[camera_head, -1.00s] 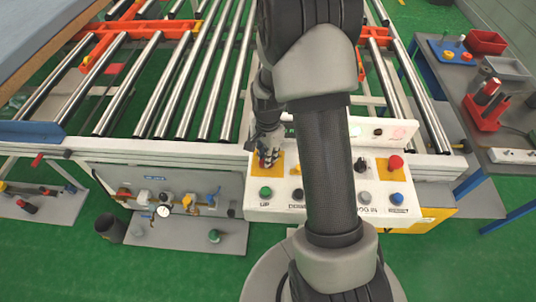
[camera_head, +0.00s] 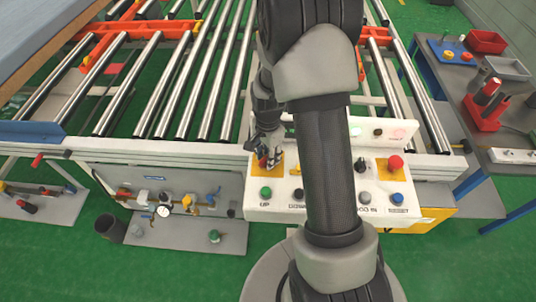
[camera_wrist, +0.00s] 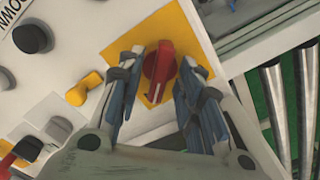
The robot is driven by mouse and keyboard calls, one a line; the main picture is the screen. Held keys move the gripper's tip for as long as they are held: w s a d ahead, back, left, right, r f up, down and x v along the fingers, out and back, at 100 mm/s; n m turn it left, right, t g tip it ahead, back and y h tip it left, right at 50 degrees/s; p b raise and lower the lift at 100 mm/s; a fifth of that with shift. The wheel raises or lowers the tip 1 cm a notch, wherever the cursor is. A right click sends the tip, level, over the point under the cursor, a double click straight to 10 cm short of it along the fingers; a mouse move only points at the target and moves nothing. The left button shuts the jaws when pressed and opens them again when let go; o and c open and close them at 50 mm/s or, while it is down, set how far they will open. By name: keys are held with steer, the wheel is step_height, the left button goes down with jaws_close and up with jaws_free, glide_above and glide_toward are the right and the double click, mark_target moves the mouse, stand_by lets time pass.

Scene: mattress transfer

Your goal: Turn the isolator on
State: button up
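The isolator is a red rotary knob (camera_wrist: 158,66) on a yellow plate (camera_wrist: 186,28) of the white control panel. In the wrist view its handle points roughly up and down the picture. My gripper (camera_wrist: 163,60) is open, with one finger on each side of the knob. Narrow strips of yellow show between knob and fingers; whether either finger touches is unclear. In the head view my gripper (camera_head: 269,160) is over the panel's left yellow plate (camera_head: 286,170), and the fingers partly hide the knob.
The panel (camera_head: 286,212) also has a green button (camera_head: 266,192), a yellow switch (camera_wrist: 84,88), a blue button (camera_head: 397,199) and a red button (camera_head: 396,163). My arm covers its middle. The roller conveyor (camera_head: 180,90) lies behind. A side table (camera_head: 500,160) stands at right.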

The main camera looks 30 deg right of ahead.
steer(key=shift+r, duration=0.15)
step_height(320, 180, up, 12)
stand_by(0.3)
stand_by(0.4)
